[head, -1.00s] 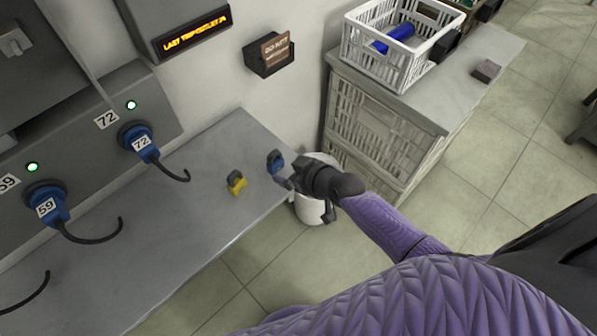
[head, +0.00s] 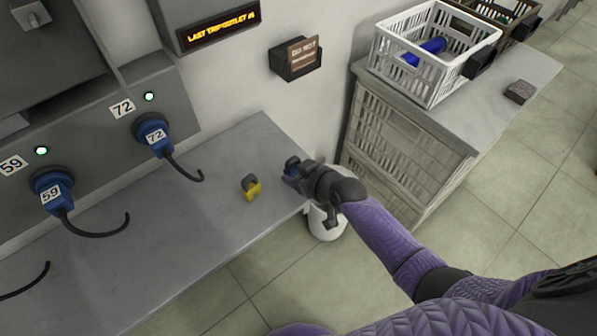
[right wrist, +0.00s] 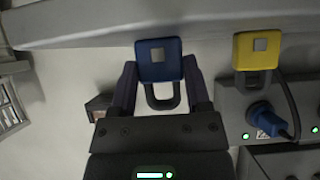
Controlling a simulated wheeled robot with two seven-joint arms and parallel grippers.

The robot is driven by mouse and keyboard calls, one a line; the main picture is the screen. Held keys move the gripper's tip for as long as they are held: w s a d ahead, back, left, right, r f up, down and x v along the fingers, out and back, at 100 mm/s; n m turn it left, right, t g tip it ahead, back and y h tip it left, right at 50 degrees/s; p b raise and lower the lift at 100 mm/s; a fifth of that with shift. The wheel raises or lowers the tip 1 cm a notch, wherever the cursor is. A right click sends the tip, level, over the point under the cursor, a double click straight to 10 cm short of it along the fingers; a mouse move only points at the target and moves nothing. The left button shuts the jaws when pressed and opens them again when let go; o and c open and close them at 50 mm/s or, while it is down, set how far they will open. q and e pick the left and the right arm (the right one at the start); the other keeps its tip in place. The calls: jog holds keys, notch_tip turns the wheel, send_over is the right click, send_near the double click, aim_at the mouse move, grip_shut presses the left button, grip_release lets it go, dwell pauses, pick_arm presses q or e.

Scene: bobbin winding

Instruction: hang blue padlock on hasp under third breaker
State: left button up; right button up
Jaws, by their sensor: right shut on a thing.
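The blue padlock (head: 291,167) is at the right end of the grey bench, beside a yellow padlock (head: 251,188). My right gripper (head: 296,174) is shut on the blue padlock. In the right wrist view the blue padlock (right wrist: 158,58) sits between the two fingers (right wrist: 160,75), its square body beyond them and its shackle towards the palm. The yellow padlock (right wrist: 257,52) is apart from the fingers there. I cannot tell whether the blue padlock still touches the bench. My left gripper is out of view. No hasp or third breaker can be made out.
The grey bench (head: 150,235) runs along a wall panel with blue plugs labelled 59 (head: 52,190) and 72 (head: 153,135), their dark hooked cables reaching over it. A white bin (head: 326,222) stands at the bench end. A white crate (head: 420,75) stands on the side counter.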

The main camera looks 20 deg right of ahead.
aim_at(298, 159)
grip_shut()
notch_tip(298, 159, up, 5)
jog(key=p, duration=0.5)
jog(key=shift+r, duration=0.2)
jog(key=shift+f, duration=0.2)
